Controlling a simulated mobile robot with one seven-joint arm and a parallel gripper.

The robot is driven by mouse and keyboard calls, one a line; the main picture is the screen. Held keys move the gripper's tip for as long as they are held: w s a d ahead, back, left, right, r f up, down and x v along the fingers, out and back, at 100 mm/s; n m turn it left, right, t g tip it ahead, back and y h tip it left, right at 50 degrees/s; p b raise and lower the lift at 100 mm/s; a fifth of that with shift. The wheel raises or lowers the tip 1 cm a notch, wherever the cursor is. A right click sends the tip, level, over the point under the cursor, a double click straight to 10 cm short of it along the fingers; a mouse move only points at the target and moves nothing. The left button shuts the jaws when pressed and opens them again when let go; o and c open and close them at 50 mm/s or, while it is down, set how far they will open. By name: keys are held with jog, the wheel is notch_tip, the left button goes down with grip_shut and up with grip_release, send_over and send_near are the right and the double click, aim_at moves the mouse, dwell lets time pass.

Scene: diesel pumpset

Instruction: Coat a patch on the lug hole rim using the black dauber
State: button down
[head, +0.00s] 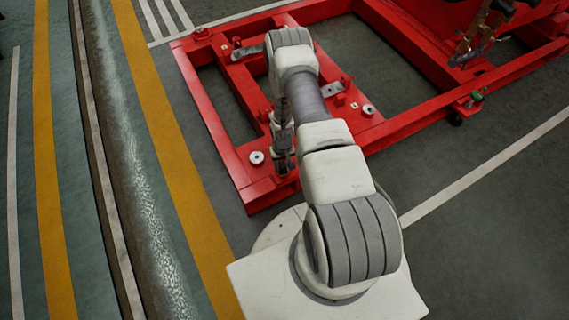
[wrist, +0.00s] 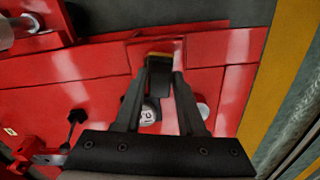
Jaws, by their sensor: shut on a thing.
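My gripper (wrist: 161,80) is shut on the black dauber (wrist: 159,77), which shows between the fingertips in the wrist view.
The red base frame (head: 215,120) lies on the grey floor. A pale round disc (head: 257,158) sits left of my gripper and another (head: 368,109) to the right. A metal bracket (head: 332,90) is beside my arm. A pipe (head: 135,160) runs along the left.

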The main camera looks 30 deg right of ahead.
jog(key=shift+a, duration=0.55)
jog(key=shift+d, duration=0.1)
jog(key=shift+d+r, duration=0.1)
jog(key=shift+d, duration=1.45)
jog(key=shift+s, duration=0.1)
jog(key=shift+s, duration=0.1)
jog(key=shift+a, duration=0.1)
